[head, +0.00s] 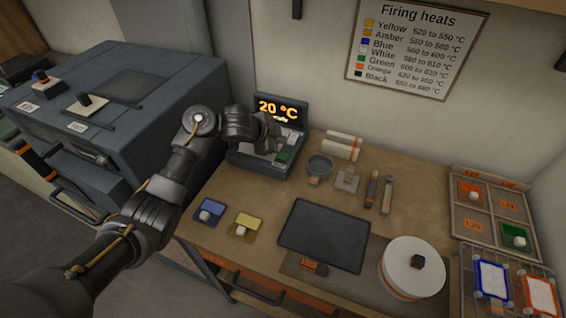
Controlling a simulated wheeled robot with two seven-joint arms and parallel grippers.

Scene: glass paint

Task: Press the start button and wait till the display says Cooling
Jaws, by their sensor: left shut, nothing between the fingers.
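The control box (262,165) stands at the back left of the table against the wall. Its dark display (280,108) reads 20 °C in orange. A smaller line of text under it is too small to read. A green button (282,156) and pale keys are on the sloped front panel. My left gripper (271,138) is shut and empty, in front of the lower display and above the panel, hiding part of both. I cannot tell whether it touches a button. My right gripper is not in view.
A large blue-grey kiln-like cabinet (160,75) stands at the left. On the table are a small round dish (319,165), blue (211,209) and yellow (243,226) tiles, a dark slab (325,235) and a white turntable (412,262). A firing-heats chart (416,45) hangs above.

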